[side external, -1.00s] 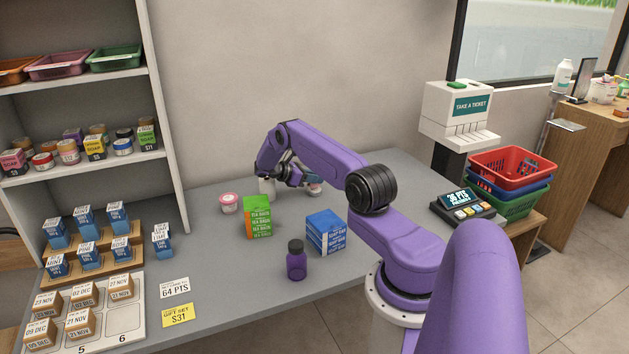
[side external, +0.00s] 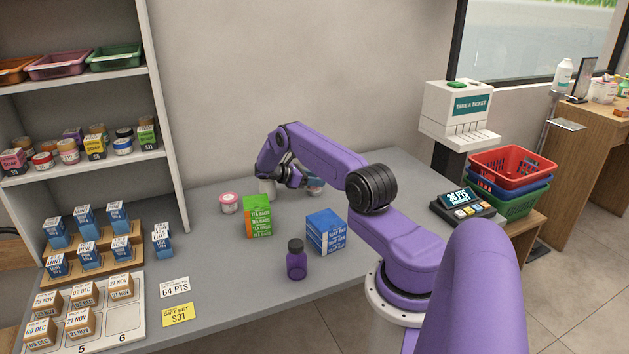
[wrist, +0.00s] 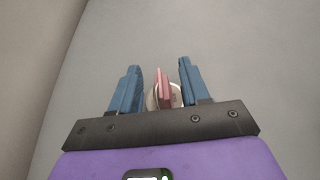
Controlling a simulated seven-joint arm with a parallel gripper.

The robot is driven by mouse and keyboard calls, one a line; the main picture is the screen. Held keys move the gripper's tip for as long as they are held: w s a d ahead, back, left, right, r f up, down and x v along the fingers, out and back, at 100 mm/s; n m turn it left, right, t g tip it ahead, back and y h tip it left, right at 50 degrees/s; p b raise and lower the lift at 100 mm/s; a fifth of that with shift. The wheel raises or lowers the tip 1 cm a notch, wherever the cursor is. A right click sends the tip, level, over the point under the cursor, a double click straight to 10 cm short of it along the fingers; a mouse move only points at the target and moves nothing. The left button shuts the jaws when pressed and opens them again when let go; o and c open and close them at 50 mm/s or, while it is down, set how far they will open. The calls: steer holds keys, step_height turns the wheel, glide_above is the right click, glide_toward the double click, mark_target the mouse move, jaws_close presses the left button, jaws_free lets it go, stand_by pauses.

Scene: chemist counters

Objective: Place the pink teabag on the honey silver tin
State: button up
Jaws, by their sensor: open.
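My gripper (wrist: 159,66) is open, with one blue finger on each side of the pink teabag (wrist: 164,84). The teabag shows as a thin pink piece standing on edge, with visible gaps to both fingers. A pale round tin (wrist: 176,97) with small lettering shows directly behind or under the teabag; it appears to be the honey silver tin, and whether they touch is unclear. In the side view my gripper (side external: 292,178) is low at the back of the counter, beside a small pale tin (side external: 316,189) that it partly hides. The teabag is not clear there.

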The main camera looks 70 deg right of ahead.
steer(key=v, duration=0.2)
steer(key=shift+w+a, duration=0.2)
steer(key=shift+w, duration=0.1)
step_height(320, 180, up, 7)
steer(key=w+a+r+t, duration=0.2)
steer(key=w+a+r, duration=0.1)
steer(key=w+a, duration=0.4)
steer(key=a+r+n+t+y, duration=0.1)
steer(key=a+r+t, duration=0.25)
steer(key=a, duration=1.05)
steer(key=a+r+n+t+y, duration=0.1)
steer(key=a+r+t+y, duration=0.2)
steer(key=a, duration=1.1)
steer(key=s+a+r+t+y, duration=0.2)
steer(key=s+a+r, duration=0.2)
steer(key=s+a, duration=0.85)
steer(key=s+a+y, duration=0.2)
steer(key=s, duration=0.7)
steer(key=s+a+n+y, duration=0.1)
steer(key=s+a+y, duration=0.1)
steer(key=s, duration=0.7)
steer(key=shift+a+n+g, duration=0.3)
steer(key=shift+a+g, duration=0.05)
steer(key=shift+a, duration=0.25)
